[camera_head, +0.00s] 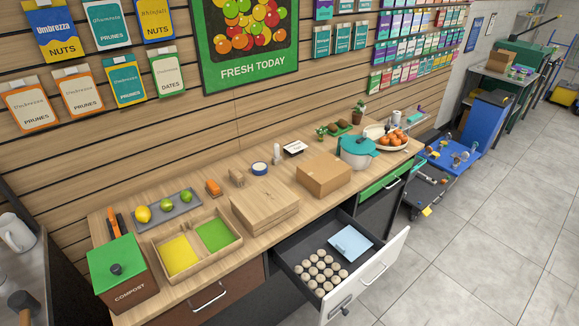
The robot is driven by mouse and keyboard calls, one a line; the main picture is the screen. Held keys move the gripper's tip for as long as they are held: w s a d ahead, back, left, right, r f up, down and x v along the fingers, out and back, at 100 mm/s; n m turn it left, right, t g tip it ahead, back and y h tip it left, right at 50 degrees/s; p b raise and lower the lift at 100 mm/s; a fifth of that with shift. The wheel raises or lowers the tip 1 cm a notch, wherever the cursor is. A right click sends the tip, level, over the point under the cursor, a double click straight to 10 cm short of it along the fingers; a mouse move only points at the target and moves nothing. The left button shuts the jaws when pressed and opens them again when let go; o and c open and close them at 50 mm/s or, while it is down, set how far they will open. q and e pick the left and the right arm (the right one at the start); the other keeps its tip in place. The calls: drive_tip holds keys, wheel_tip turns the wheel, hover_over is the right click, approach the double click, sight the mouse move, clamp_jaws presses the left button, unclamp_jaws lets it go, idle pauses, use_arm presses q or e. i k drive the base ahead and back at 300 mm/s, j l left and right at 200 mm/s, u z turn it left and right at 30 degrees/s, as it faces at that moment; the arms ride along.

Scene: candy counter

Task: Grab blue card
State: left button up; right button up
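A light blue card (351,243) lies flat inside an open drawer (290,252) below the wooden counter. Beside it in the same drawer, toward the front left, stand several small round beige items (319,273) in rows. The drawer has a white front panel (385,262) and is pulled out toward the room. The top of the card is uncovered. Neither of my grippers shows in the head view.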

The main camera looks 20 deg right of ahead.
sight(349, 241)
drive_tip(key=z, duration=1.3)
